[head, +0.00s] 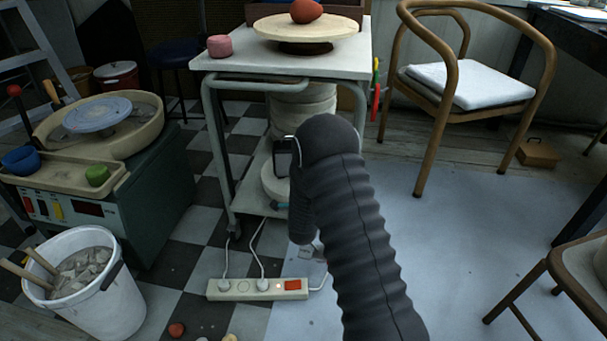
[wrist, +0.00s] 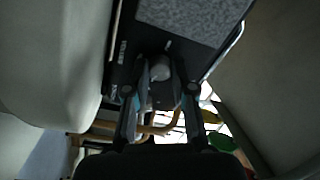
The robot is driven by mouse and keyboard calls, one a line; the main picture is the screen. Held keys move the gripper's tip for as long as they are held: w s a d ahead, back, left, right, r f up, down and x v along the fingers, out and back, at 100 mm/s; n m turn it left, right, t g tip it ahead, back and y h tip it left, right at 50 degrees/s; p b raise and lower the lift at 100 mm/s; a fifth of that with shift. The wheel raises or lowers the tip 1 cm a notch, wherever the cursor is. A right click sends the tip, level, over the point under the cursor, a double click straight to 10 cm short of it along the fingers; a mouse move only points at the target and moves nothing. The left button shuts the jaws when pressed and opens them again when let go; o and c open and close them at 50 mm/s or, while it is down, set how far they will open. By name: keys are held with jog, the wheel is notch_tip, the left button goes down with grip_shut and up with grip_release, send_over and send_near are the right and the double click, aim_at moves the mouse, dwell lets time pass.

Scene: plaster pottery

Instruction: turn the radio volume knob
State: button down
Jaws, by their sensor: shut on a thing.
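The radio is a black box with a grey speaker cloth (wrist: 190,18) in the wrist view. Its small grey volume knob (wrist: 160,70) sits on the black front below the cloth. My gripper (wrist: 160,82) has its two fingers on either side of the knob and is shut on it. In the head view, a dark edge of the radio (head: 282,158) with a thin pale handle shows on the trolley's lower shelf. My arm covers the rest of it, and my gripper is hidden there.
The white-topped trolley (head: 225,68) stands over the radio, with stacked pale discs (head: 302,105) beneath its top. A power strip (head: 245,289) with cables lies on the floor in front. A bucket (head: 92,290) stands at left and a chair (head: 465,88) at right.

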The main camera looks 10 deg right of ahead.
jog(key=m, duration=0.6)
jog(key=shift+h, duration=0.3)
jog(key=m+g, duration=0.1)
jog(key=m, duration=0.4)
jog(key=shift+m, duration=0.3)
jog(key=c, duration=1)
grip_release()
jog(key=shift+o, duration=0.2)
jog(key=v, duration=1.2)
